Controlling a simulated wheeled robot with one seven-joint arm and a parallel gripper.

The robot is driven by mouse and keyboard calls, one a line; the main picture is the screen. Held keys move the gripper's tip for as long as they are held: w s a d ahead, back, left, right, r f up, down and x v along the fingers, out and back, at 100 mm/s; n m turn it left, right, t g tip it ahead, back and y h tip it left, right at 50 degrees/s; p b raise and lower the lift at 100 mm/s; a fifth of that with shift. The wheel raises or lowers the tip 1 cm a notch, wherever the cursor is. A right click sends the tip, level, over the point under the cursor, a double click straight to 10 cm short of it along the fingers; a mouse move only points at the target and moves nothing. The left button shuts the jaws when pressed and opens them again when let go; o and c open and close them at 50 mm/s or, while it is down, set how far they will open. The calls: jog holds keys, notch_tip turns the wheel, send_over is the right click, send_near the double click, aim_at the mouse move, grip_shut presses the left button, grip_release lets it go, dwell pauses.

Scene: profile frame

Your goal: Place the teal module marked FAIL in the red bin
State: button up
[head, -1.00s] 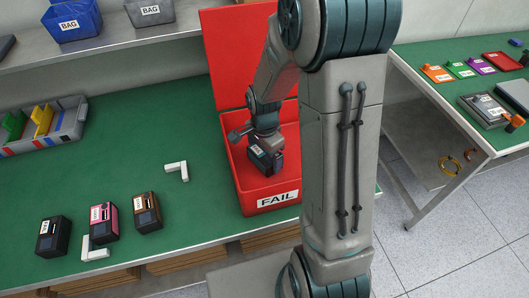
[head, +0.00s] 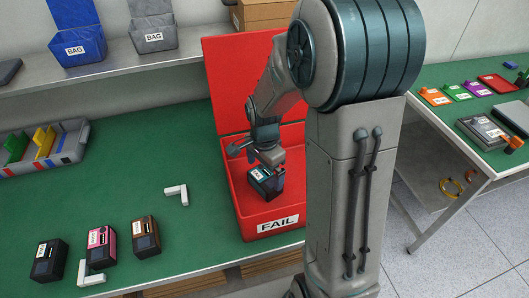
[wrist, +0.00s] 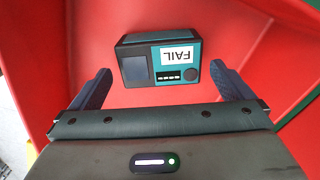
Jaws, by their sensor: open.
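The teal module (head: 265,181) with a white FAIL label sits inside the red bin (head: 272,226), whose front carries a FAIL sign. In the wrist view the module (wrist: 158,70) shows its screen, label and knob, with red bin surfaces (wrist: 60,40) around it. My gripper (head: 268,160) is inside the bin opening, just above the module. In the wrist view my gripper (wrist: 160,88) is open, its two fingers apart on either side of the module, with gaps between them and it.
Black (head: 48,260), pink (head: 101,246) and brown (head: 145,234) modules stand at the front left of the green table, by white corner brackets (head: 176,194). A grey rack (head: 45,153) is at far left. The bin's raised red back panel (head: 228,80) stands behind.

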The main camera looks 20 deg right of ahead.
aim_at(265, 177)
notch_tip(265, 177, up, 8)
jog(key=s+r+n+t, duration=0.1)
jog(key=s+r+n, duration=0.2)
jog(key=s+n, duration=0.3)
jog(key=s+r+n+t, duration=0.2)
jog(key=s+n, duration=0.5)
jog(key=s, duration=0.1)
jog(key=shift+s+r+n, duration=0.15)
jog(key=shift+r+n, duration=0.15)
jog(key=shift+r, duration=0.1)
